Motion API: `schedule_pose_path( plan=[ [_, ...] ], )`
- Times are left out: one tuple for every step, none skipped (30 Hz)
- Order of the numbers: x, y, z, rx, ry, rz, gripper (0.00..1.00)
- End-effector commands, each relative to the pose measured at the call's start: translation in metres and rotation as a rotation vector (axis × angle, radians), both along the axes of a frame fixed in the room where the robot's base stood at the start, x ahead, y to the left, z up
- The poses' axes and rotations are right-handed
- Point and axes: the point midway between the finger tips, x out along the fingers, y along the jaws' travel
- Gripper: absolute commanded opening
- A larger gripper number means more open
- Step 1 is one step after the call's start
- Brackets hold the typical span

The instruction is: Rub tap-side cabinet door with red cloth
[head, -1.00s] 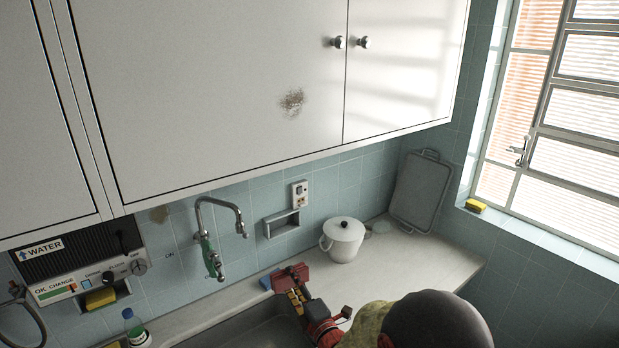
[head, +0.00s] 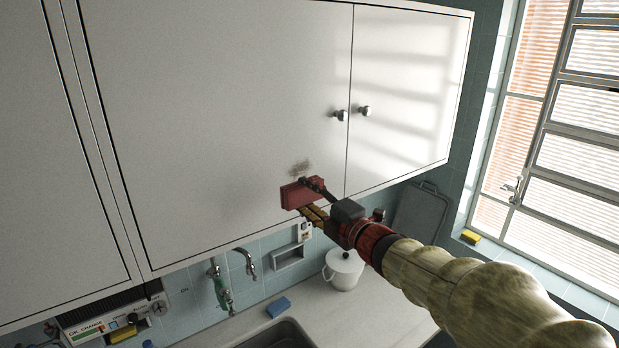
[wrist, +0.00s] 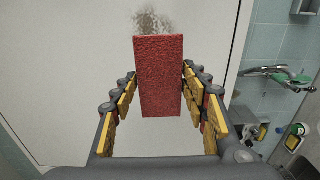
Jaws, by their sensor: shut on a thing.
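The red cloth (head: 301,193) is a folded block in my gripper (head: 316,201), which is shut on it. The cloth is up at the lower part of the large white cabinet door (head: 220,110), above the tap (head: 246,262). A brown smudge (head: 301,167) shows on the door just above the cloth. In the wrist view the cloth (wrist: 160,75) stands between the yellow-padded fingers, and the smudge (wrist: 152,20) shows just past its far end. I cannot tell whether the cloth touches the door.
Two round knobs (head: 341,115) sit near the door seam. Below are a white lidded pot (head: 344,268), a blue sponge (head: 278,306) and the sink (head: 275,336). A grey tray (head: 420,212) leans in the corner. A yellow sponge (head: 470,237) lies on the window sill.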

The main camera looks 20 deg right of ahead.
Motion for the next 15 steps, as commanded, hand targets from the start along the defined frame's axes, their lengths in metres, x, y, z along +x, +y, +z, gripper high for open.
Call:
schedule_pose_path(
  plan=[
    [-0.001,-0.002,0.008,0.0,0.001,-0.003,0.24],
    [-0.002,-0.002,0.009,0.001,0.001,-0.004,0.24],
    [-0.001,-0.002,0.011,0.001,0.002,-0.005,0.24],
    [-0.001,-0.002,0.011,0.001,0.002,-0.006,0.24],
    [0.001,-0.002,0.011,0.001,0.002,-0.005,0.24],
    [0.003,-0.001,0.011,0.001,0.002,-0.005,0.24],
    [0.005,0.0,0.011,0.001,0.002,-0.005,0.24],
    [0.007,0.0,0.011,0.001,0.002,-0.004,0.24],
    [0.01,0.001,0.011,0.002,0.001,-0.004,0.24],
    [0.013,0.002,0.011,0.002,0.001,-0.005,0.24],
    [0.016,0.003,0.011,0.002,0.001,-0.005,0.24],
    [0.02,0.005,0.011,0.002,0.001,-0.004,0.24],
    [0.023,0.006,0.011,0.002,0.002,-0.003,0.24],
    [0.026,0.007,0.011,0.002,0.002,-0.003,0.24],
    [0.03,0.008,0.011,0.002,0.001,-0.004,0.24]
  ],
)
